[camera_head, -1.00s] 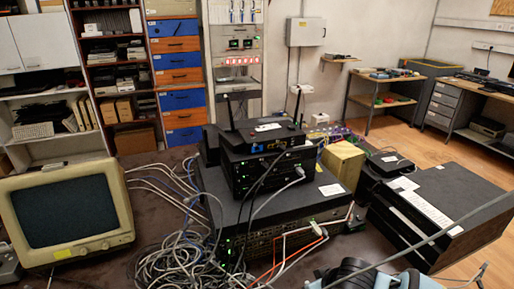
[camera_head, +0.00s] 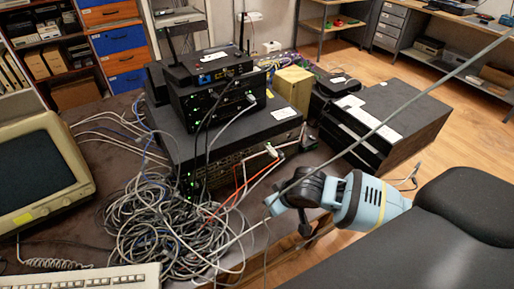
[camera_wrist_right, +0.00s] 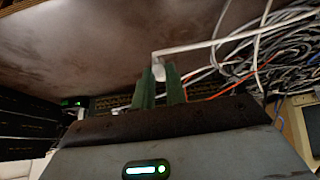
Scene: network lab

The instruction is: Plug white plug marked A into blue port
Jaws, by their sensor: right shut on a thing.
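My right gripper (camera_wrist_right: 160,92) has green fingers shut on a white plug (camera_wrist_right: 158,70), whose white cable runs off to the right in the wrist view. No letter on it is readable. In the head view this gripper (camera_head: 274,205) is at the end of my light blue and black arm, in front of the large black switch and right of the cable heap. A small blue patch, apparently the blue port (camera_head: 206,78), shows on the front of the top black router (camera_head: 210,66). The gripper is lower and nearer than it, well apart. My left gripper is not in view.
Stacked black devices (camera_head: 215,100) stand on the large switch (camera_head: 255,128), with cables in their fronts. A tangled cable heap (camera_head: 170,225) covers the table before them.

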